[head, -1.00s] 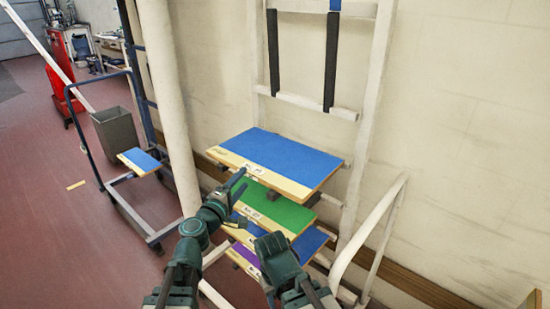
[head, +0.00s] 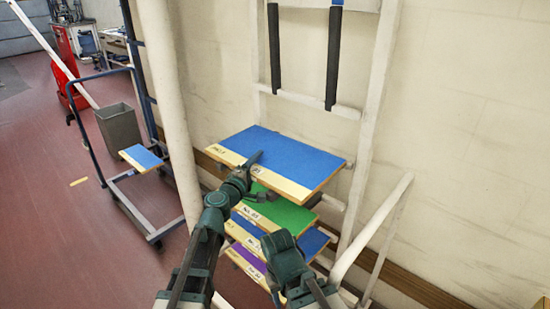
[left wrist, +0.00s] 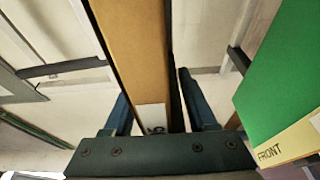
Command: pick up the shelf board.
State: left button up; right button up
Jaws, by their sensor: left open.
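Several shelf boards lie stacked in a white rack. The top board (head: 285,152) is blue with a pale front strip and labels. Below it are a green board (head: 287,212), another blue board (head: 312,241) and a purple board (head: 247,257). My left gripper (head: 254,161) is at the front edge of the top blue board. In the left wrist view, the brown edge of this board (left wrist: 137,50) runs between the two open fingers of the left gripper (left wrist: 153,84). My right gripper (head: 285,258) is in front of the lower boards; its fingers cannot be made out.
The green board (left wrist: 285,80), marked FRONT, is close beside the left gripper in the wrist view. A pale post (head: 172,110) stands left of the rack and a white rail (head: 372,230) right. A cart (head: 150,225) with a small blue board (head: 141,157) is further left.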

pick_arm(q)
jog(key=shift+w+d, duration=0.1)
jog(key=shift+c, duration=0.3)
grip_shut()
dwell(1.1)
